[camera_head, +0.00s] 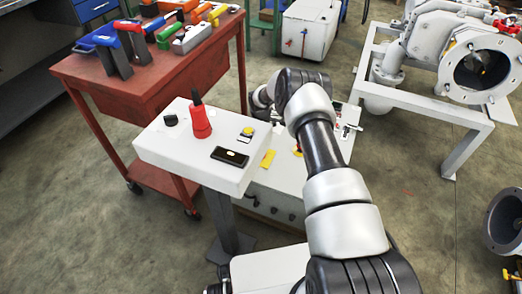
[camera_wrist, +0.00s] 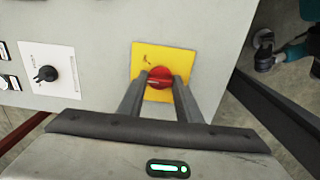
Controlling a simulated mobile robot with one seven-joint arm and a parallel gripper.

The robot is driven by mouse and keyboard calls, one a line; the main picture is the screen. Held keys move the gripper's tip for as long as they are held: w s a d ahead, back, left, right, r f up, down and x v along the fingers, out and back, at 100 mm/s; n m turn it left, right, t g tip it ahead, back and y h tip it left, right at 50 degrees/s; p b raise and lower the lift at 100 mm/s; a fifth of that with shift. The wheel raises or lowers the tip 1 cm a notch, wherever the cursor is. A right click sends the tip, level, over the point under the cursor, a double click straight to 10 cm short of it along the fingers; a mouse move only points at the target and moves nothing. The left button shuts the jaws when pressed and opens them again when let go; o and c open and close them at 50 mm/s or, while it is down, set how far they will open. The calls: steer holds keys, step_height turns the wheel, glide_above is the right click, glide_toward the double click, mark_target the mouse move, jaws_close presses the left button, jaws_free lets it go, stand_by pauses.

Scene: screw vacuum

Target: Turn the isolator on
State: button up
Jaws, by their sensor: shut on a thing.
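The isolator is a red rotary knob (camera_wrist: 160,78) on a yellow square plate (camera_wrist: 163,54), fixed to a light grey panel (camera_wrist: 105,40). In the wrist view my gripper (camera_wrist: 160,84) has its two dark fingers on either side of the red knob, shut on it. The fingers hide the knob's side edges. In the head view my arm (camera_head: 325,150) reaches over the grey cabinet, and the gripper and the knob are hidden behind it. I cannot tell the knob's setting from its markings.
A black rotary switch (camera_wrist: 47,74) on a white label sits left of the isolator. In the head view a white console (camera_head: 180,160) stands left of my arm, with a red trolley (camera_head: 150,70) behind it. A white metal frame (camera_head: 445,120) holds machinery at right.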

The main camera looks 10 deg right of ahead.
steer(key=m, duration=0.4)
steer(key=shift+m, duration=0.3)
steer(key=m, duration=0.4)
steer(key=shift+m, duration=0.3)
steer(key=o, duration=1)
steer(key=shift+o, duration=0.2)
step_height(320, 180, up, 17)
steer(key=p, duration=0.4)
steer(key=shift+r, duration=0.2)
steer(key=shift+r, duration=0.1)
